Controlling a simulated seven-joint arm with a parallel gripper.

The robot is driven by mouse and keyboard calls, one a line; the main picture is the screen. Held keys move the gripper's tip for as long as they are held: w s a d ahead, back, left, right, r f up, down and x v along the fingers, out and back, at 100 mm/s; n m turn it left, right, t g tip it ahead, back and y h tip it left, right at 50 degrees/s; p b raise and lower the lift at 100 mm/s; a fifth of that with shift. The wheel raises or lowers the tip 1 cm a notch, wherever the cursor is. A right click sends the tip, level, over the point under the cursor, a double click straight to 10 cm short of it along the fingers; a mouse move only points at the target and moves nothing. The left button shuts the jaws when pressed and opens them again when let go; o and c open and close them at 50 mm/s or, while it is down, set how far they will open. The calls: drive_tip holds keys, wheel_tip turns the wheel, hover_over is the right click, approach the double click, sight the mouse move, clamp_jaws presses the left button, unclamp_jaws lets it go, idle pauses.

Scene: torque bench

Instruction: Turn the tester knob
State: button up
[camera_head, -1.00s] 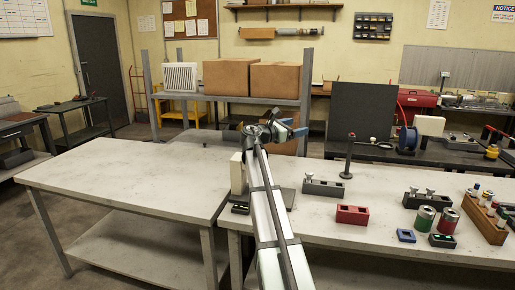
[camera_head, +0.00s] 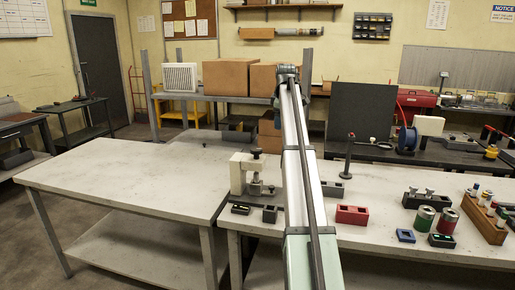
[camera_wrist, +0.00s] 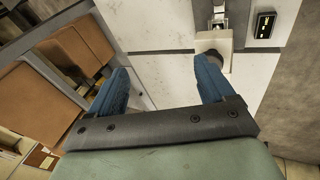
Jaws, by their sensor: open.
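The tester is a white C-shaped frame (camera_head: 238,172) on a grey base, standing at the left end of the right bench. A small black knob (camera_head: 256,152) sits on top of it. In the head view my arm rises to the right of the tester and the fingers are hidden.
A black block with green marks (camera_head: 240,209) and a dark block (camera_head: 270,214) lie before the tester. Right of my arm are a red block (camera_head: 351,215), a black post (camera_head: 347,160), cans and a wooden rack (camera_head: 484,219). The left table (camera_head: 120,180) is bare.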

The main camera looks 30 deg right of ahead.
sight(257, 149)
drive_tip(key=shift+a+f+m+y, duration=0.5)
drive_tip(key=shift+a+m+y, duration=1.6)
drive_tip(key=shift+a, duration=1.25)
drive_tip(key=x, duration=1.3)
drive_tip(key=shift+s+d+f, duration=0.1)
drive_tip(key=shift+f, duration=0.1)
drive_tip(key=shift+c, duration=0.2)
drive_tip(key=c, duration=1)
